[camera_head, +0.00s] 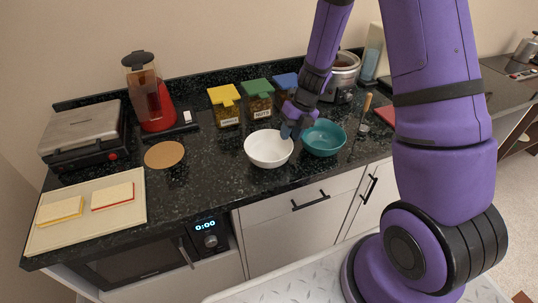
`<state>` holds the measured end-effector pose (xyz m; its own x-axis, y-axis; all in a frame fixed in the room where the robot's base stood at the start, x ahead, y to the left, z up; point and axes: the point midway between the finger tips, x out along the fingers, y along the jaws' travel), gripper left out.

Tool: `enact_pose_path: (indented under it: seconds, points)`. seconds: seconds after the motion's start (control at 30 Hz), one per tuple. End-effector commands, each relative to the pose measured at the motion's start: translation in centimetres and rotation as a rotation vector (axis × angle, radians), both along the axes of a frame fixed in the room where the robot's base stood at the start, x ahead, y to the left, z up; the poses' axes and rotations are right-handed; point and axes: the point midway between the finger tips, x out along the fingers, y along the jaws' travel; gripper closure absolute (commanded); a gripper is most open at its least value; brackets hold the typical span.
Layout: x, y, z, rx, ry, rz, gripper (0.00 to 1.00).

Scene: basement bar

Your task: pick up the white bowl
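The white bowl (268,152) sits upright on the dark speckled counter, near its front edge. A teal bowl (323,139) stands close beside it on the right. My gripper (289,131) is above the gap between the two bowls, over the right rim of the white bowl. It points down. Its fingers are small and partly merged with the rims in view, so I cannot tell their opening or whether they touch the rim.
Behind the bowls stand jars with yellow (224,95), green (257,86) and blue lids. A slow cooker (343,72) is behind my arm.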

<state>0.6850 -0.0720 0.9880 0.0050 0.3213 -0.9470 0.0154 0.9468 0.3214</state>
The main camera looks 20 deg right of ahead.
Motion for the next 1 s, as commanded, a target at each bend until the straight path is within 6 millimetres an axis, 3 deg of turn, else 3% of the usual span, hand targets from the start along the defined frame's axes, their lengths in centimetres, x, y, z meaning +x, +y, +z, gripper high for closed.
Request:
enact_pose_path:
  seconds: [0.23, 0.6, 0.73, 0.77, 1.0]
  points:
    - [-0.4, 1.0, -3.3, 0.000, 0.003, 0.001, 0.67]
    - [-0.4, 1.3, -4.0, 0.000, -0.001, 0.002, 0.67]
    - [-0.4, 1.3, -4.0, 0.000, -0.001, 0.002, 0.97]
    - [-0.4, 1.3, -4.0, 0.000, -0.001, 0.002, 1.00]
    - [-0.3, 1.3, -4.0, 0.000, -0.001, 0.002, 1.00]
